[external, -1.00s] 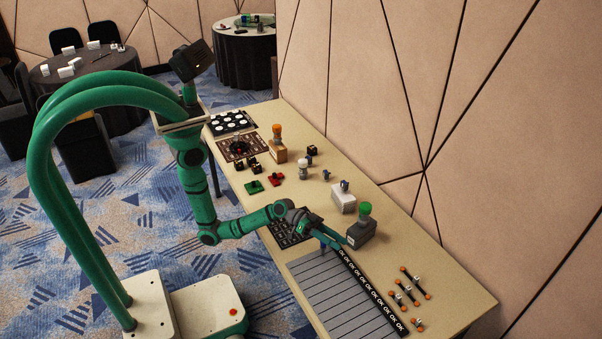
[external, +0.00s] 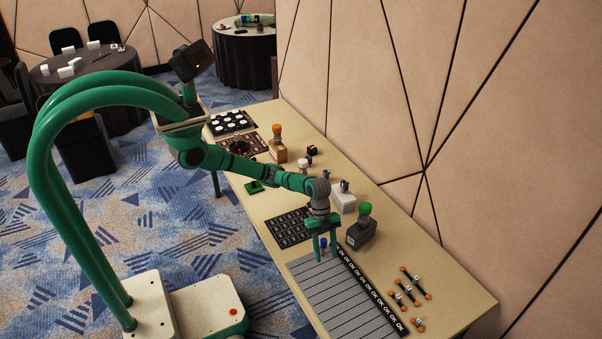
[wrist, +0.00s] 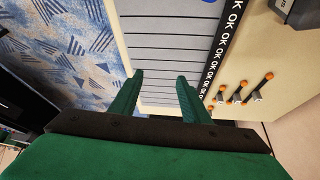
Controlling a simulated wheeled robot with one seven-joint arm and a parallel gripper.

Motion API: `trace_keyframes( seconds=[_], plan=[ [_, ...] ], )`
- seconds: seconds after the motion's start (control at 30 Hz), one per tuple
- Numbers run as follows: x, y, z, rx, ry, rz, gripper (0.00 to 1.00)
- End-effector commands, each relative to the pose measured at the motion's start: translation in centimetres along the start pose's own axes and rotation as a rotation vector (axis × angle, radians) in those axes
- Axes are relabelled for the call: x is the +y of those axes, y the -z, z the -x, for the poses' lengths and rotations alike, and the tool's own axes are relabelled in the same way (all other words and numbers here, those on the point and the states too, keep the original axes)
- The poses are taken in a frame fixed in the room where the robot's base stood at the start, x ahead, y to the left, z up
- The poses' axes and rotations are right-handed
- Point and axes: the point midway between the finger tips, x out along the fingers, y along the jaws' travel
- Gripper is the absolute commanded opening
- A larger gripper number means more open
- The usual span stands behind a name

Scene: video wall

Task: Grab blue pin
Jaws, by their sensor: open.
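A small blue pin (external: 323,243) shows between my gripper's fingers in the external view, near the far end of the grey lined board (external: 335,300). In the wrist view a piece of blue (wrist: 208,2), probably the pin, is cut off by the top edge, up and to the right of the fingertips. My gripper (external: 325,256) points down over the board's far end with its two green fingers apart. In the wrist view the open gripper (wrist: 160,76) has nothing between its fingertips. I cannot tell the gap between fingers and pin.
A black OK strip (external: 372,288) runs along the board's right side. A dark block with a green knob (external: 361,235) stands close right of my gripper, and a white block (external: 343,203) behind it. A black grid tray (external: 285,228) lies left. Orange-ended parts (external: 405,290) lie at right.

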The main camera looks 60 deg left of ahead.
Motion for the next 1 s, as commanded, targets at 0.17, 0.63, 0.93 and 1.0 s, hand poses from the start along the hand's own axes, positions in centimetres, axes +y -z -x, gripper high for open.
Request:
trace_keyframes(
  seconds=[0.17, 0.63, 0.93, 1.0],
  plan=[
    [-1.9, -5.0, 2.1, -0.251, 0.01, -0.06, 0.42],
    [-3.4, -10.4, 3.1, -0.473, 0.01, -0.085, 0.42],
    [-3.6, -11.9, 0.0, -0.469, 0.011, -0.085, 0.42],
    [-3.6, -12.0, -0.2, -0.468, 0.011, -0.086, 0.42]
  ],
)
